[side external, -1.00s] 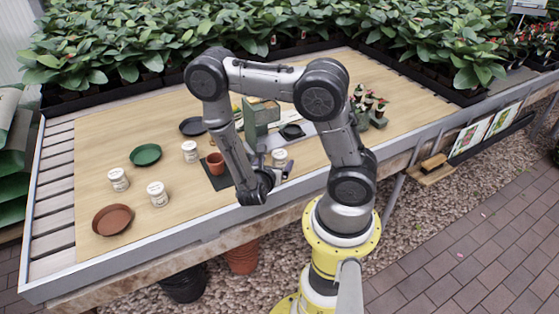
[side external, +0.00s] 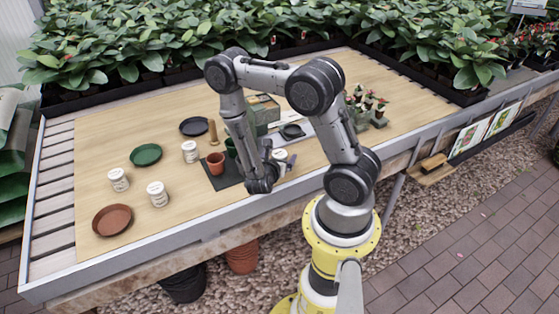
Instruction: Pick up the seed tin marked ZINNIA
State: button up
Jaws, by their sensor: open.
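Several white seed tins stand on the wooden bench top. Two are at the left, one tin (side external: 118,179) behind another tin (side external: 157,194). A third tin (side external: 190,152) stands left of the dark mat. A fourth tin (side external: 281,156) is right beside my gripper (side external: 283,168) and partly hidden by it. The labels are too small to read, so I cannot tell which is marked ZINNIA. My gripper is low over the bench near its front edge, and its jaws are open. I cannot tell whether the fingers are around the fourth tin or only beside it.
A terracotta pot (side external: 215,163) stands on the dark mat (side external: 221,182). A green saucer (side external: 146,155), a brown saucer (side external: 112,220) and a dark saucer (side external: 194,126) lie on the bench. A wooden tool (side external: 213,132) stands upright. Small potted plants (side external: 369,105) stand at right.

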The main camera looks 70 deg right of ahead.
jog(key=c, duration=1.5)
jog(key=shift+o, duration=0.2)
jog(key=shift+r, duration=0.45)
notch_tip(320, 180, up, 2)
jog(key=shift+r, duration=0.1)
jog(key=s+a+r, duration=0.9)
jog(key=a+r, duration=0.1)
jog(key=shift+a, duration=0.4)
